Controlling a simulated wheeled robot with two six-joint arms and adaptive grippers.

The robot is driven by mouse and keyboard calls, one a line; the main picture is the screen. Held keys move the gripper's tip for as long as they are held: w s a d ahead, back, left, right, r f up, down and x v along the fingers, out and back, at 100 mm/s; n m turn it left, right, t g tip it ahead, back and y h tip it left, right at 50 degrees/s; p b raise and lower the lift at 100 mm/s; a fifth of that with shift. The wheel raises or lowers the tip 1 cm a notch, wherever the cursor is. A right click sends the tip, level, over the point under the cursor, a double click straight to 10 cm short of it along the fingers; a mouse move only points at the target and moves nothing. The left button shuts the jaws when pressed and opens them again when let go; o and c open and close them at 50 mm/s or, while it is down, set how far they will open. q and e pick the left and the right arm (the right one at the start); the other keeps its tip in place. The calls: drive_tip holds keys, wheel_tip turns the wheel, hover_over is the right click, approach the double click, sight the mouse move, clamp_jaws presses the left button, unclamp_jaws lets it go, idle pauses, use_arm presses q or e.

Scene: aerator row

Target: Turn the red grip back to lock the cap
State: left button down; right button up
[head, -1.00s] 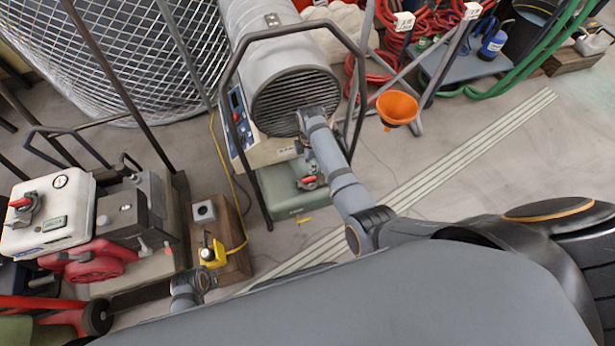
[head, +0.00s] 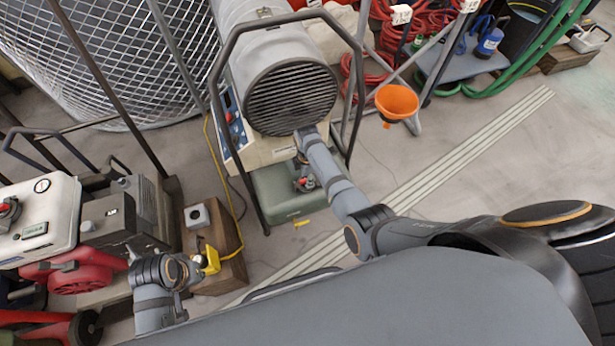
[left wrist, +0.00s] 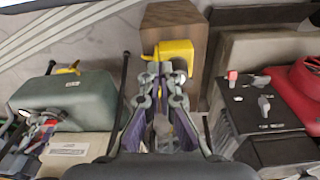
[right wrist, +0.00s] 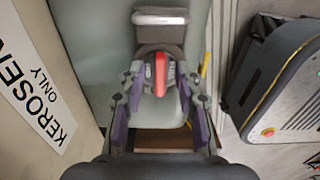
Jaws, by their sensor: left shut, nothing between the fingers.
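The red grip (right wrist: 160,74) stands on a dark cap (right wrist: 162,48) on the green tank (right wrist: 110,18) under the heater. In the head view it is a small red spot (head: 307,183), partly hidden by my right arm. My right gripper (right wrist: 160,72) is open, one finger on each side of the red grip, with gaps showing; contact is not visible. My left gripper (left wrist: 166,72) is shut and empty, near the yellow plug (left wrist: 172,50) on the wooden block (left wrist: 185,20); it also shows at lower left in the head view (head: 196,266).
The grey heater (head: 290,95) with its black tube frame stands over the tank. A kerosene label (right wrist: 32,85) is beside my right gripper. A generator (head: 40,220) with another red handle stands at left. An orange funnel (head: 396,102) hangs at right. Open floor lies right.

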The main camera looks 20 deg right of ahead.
clamp_jaws()
use_arm(q)
drive_tip(key=shift+w, duration=0.1)
use_arm(e)
drive_tip(key=m+p, duration=0.3)
drive_tip(key=shift+s+r, duration=0.1)
drive_tip(key=shift+r, duration=0.1)
drive_tip(key=m+p, duration=0.2)
drive_tip(key=m, duration=0.3)
drive_tip(key=shift+s+f+m, duration=0.1)
drive_tip(key=shift+m, duration=0.3)
drive_tip(key=m+p, duration=0.1)
drive_tip(key=m, duration=0.1)
drive_tip(key=shift+a+m, duration=0.1)
drive_tip(key=shift+m, duration=1.2)
use_arm(q)
drive_tip(key=s+a+f, duration=0.2)
drive_tip(key=f, duration=0.7)
drive_tip(key=s+a+f+y, duration=0.1)
drive_tip(key=s+a+f, duration=0.1)
drive_tip(key=f, duration=0.7)
drive_tip(key=shift+s+a+f+p, duration=0.15)
drive_tip(key=shift+s+a+p, duration=0.15)
drive_tip(key=shift+s+a, duration=0.1)
use_arm(e)
drive_tip(key=shift+a+m, duration=0.1)
drive_tip(key=shift+m, duration=2.1)
drive_tip(key=shift+f, duration=0.1)
